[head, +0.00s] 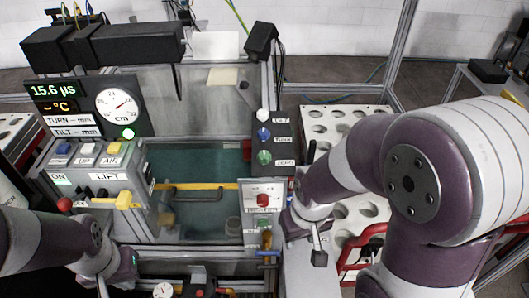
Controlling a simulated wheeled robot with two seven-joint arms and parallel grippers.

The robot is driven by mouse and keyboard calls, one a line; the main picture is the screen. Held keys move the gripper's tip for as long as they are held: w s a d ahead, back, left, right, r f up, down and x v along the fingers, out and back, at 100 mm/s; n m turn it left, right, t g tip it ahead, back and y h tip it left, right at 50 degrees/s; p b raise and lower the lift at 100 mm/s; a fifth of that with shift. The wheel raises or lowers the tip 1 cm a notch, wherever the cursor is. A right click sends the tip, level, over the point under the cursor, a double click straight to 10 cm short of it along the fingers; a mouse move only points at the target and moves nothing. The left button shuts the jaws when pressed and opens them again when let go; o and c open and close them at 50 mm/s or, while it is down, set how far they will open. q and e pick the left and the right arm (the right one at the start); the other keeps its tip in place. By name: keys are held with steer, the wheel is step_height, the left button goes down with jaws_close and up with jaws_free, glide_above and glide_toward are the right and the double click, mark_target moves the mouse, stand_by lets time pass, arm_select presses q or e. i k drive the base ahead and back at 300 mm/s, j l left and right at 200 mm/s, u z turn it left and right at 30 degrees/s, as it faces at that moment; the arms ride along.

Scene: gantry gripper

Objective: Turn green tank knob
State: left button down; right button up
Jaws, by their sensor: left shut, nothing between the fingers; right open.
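The tank (190,180) stands in the middle, filled with dark greenish liquid. A round green knob (264,157) is on the dark panel at its right edge, below a blue and a white one. A small green part (264,222) also shows on the tank's front right; I cannot tell which is the tank knob. My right gripper (314,240) is open, right of the heater box and apart from both green parts. My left gripper (104,286) is shut and empty at the bottom left, partly cut off by the frame edge.
The heater box (263,188) with a red knob sits between the tank and my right gripper. A blue-handled valve (268,253) is below it. A control panel (95,165) with a yellow lever stands left of the tank. A white rack with round holes (335,120) is behind my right arm.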

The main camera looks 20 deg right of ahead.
mark_target(263, 157)
steer(key=l+u, duration=0.75)
steer(key=k+l+u, duration=0.1)
steer(key=l+u, duration=0.15)
steer(key=u, duration=0.15)
